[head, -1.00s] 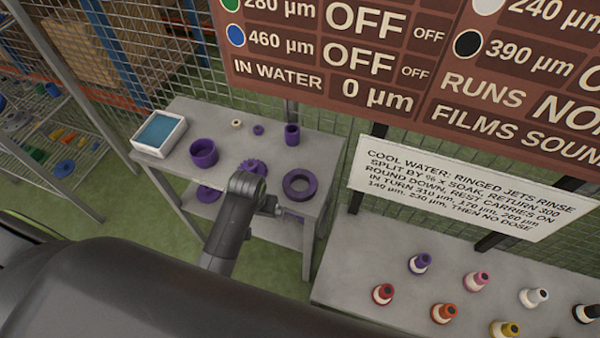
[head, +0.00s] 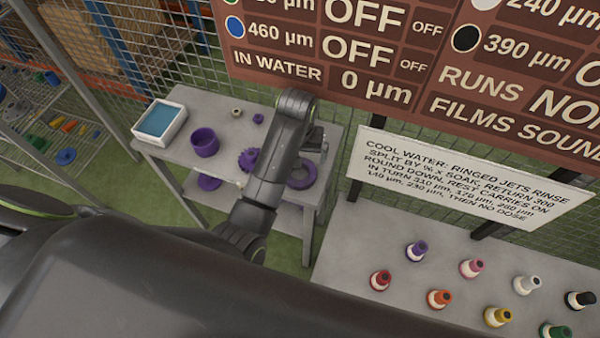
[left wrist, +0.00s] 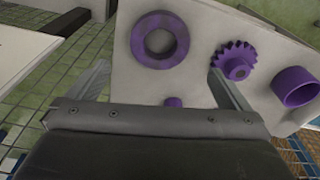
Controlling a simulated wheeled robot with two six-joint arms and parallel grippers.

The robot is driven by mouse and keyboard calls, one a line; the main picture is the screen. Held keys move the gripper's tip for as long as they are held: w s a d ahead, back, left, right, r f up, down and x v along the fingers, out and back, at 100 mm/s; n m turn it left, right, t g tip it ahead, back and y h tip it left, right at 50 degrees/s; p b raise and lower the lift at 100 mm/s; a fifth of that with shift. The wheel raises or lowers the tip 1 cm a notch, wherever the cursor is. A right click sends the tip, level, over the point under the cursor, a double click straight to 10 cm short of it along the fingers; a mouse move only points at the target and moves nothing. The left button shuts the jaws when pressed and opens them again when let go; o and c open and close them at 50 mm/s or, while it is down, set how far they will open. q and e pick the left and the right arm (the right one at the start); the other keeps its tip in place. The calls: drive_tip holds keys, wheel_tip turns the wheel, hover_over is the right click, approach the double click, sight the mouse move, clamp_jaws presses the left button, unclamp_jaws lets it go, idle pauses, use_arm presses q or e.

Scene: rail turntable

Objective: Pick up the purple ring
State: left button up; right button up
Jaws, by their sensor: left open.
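The purple ring (head: 309,178) lies flat on the right end of the grey side table in the head view, partly covered by my left arm. In the left wrist view the whole ring (left wrist: 182,40) shows, upper left of centre, its hole empty. My left gripper (left wrist: 160,85) is open, with its two fingers spread and nothing held. The ring appears ahead of the fingers and apart from them. My right gripper is not in view.
A purple gear (left wrist: 236,63) lies beside the ring, and a purple cup (head: 204,142) stands beyond it. A small purple piece (left wrist: 173,102) shows between the fingers. A white tray (head: 173,139) with a blue inside sits at the table's left end. A sign board (head: 465,185) stands right.

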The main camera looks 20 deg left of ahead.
use_arm(q)
approach(300, 175)
drive_tip(key=shift+s+f, duration=0.2)
drive_tip(key=shift+f, duration=0.1)
drive_tip(key=shift+w+a+f+p, duration=0.1)
drive_tip(key=shift+w+f+p, duration=0.1)
drive_tip(key=shift+f, duration=0.45)
drive_tip(key=shift+w+d+f+p, duration=0.15)
drive_tip(key=shift+f+p, duration=0.1)
drive_tip(key=shift+f, duration=0.4)
drive_tip(key=shift+w+a+f+p, duration=0.15)
drive_tip(key=shift+f+p, duration=0.05)
drive_tip(key=shift+f, duration=0.45)
drive_tip(key=shift+w+f, duration=0.1)
drive_tip(key=shift+f, duration=0.7)
drive_tip(key=shift+c, duration=0.4)
drive_tip(key=c, duration=0.9)
drive_tip(key=shift+r, duration=0.1)
